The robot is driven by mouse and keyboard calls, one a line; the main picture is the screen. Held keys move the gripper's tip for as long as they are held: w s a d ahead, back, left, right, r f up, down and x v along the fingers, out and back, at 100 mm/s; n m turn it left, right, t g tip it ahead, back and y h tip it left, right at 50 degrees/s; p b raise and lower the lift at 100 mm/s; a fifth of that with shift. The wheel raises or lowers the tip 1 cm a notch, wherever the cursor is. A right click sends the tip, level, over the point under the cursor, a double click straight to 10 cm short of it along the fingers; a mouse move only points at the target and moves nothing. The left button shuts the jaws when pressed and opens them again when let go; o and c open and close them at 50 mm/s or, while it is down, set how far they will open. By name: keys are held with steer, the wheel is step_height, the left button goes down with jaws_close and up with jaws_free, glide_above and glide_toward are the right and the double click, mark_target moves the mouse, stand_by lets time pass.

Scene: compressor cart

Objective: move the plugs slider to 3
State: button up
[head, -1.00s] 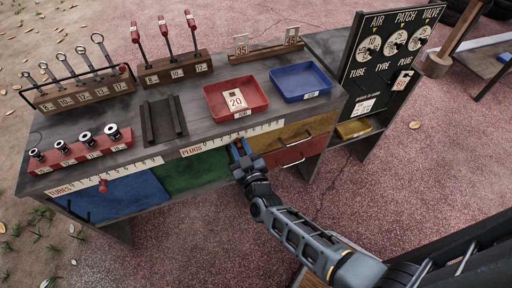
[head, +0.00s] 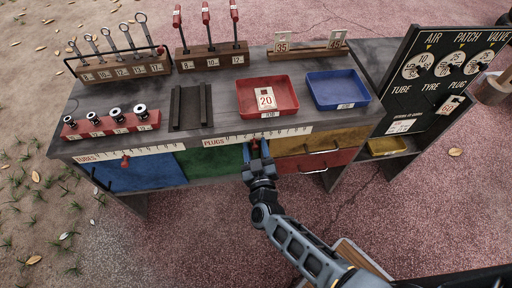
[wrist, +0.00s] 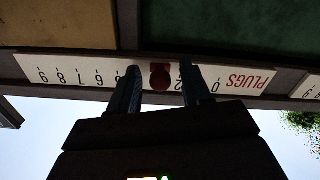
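The plugs slider has a red knob (head: 254,145) on a white strip marked PLUGS (head: 226,140) along the bench's front edge. In the wrist view the strip (wrist: 65,75) appears upside down, and the knob (wrist: 160,76) stands just past the 2, covering about where the 3 would be. My gripper (head: 258,152) is at the knob. In the wrist view my gripper (wrist: 160,85) has its fingers apart, one on each side of the knob, with a visible gap on both sides. The fingers hide some numbers next to the knob.
A TUBES strip (head: 128,152) with its own red knob (head: 125,161) lies to the left. Red (head: 245,105) and blue (head: 322,81) trays stand on the bench above. A black dial board (head: 447,65) is at the right.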

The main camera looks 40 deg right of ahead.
steer(key=v, duration=0.7)
steer(key=shift+s+a, duration=0.25)
steer(key=shift+s, duration=0.1)
stand_by(0.4)
steer(key=s+a+r+t+y, duration=0.1)
steer(key=s+a+r+y, duration=0.1)
steer(key=s+a+r, duration=0.35)
steer(key=s+a+r+y, duration=0.2)
steer(key=s+r+y, duration=0.1)
steer(key=s, duration=0.6)
steer(key=s+d+r+n+y, duration=0.1)
steer(key=s+r+n+y, duration=0.1)
steer(key=s+r, duration=0.4)
steer(key=s+d+r+n+g+y, duration=0.1)
steer(key=s+d+r+y, duration=0.1)
steer(key=s+r, duration=0.4)
step_height(320, 180, up, 5)
steer(key=shift+r+n+y, duration=0.2)
steer(key=shift+n+y, duration=0.2)
steer(key=shift+y, duration=0.1)
stand_by(0.8)
